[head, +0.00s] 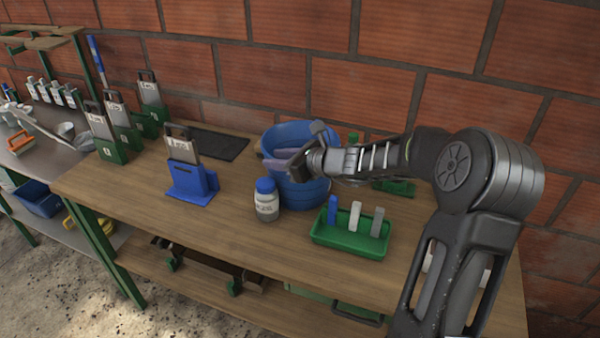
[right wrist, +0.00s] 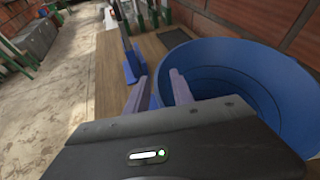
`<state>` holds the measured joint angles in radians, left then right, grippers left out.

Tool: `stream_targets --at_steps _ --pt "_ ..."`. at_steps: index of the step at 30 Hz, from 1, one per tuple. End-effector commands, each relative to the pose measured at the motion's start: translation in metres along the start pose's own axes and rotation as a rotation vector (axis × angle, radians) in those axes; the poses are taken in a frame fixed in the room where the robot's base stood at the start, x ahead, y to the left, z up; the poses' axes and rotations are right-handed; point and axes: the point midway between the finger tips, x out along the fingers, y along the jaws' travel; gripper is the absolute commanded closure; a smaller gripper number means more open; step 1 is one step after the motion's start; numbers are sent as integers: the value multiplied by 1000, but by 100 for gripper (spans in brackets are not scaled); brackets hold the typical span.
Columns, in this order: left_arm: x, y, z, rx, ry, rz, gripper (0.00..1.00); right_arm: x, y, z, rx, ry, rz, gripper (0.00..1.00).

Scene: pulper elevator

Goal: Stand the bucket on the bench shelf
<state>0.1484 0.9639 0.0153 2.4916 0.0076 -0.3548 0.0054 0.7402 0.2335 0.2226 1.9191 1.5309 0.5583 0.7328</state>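The blue bucket (head: 308,192) stands upright on the wooden bench top (head: 240,235). My right gripper (head: 280,150) is at the bucket's rim, with its pale purple fingers apart. In the right wrist view, one finger of the gripper (right wrist: 160,92) is inside the bucket (right wrist: 245,75) and the other is outside, with the wall between them. A gap shows between the fingers, so the gripper looks open. The bench shelf (head: 195,292) runs below the bench top and is partly hidden by it. My left gripper is not in view.
A white jar with a blue lid (head: 267,200) stands close in front of the bucket. A green tray (head: 348,238) with upright pieces is to its right. A blue holder (head: 190,184) stands left. Dark equipment (head: 210,264) occupies part of the shelf. A brick wall is behind.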

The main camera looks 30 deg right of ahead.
Motion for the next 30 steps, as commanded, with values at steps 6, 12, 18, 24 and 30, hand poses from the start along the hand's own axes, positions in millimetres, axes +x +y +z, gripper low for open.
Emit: stream_targets --at_steps 6,12,18,24,30 --pt "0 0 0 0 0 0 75 0 0 0 0 0 0 71" --pt "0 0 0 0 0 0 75 0 0 0 0 0 0 80" --pt "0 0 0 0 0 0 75 0 0 0 0 0 0 97" --pt "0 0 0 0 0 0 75 0 0 0 0 0 1 100" --pt "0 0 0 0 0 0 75 0 0 0 0 0 1 100"
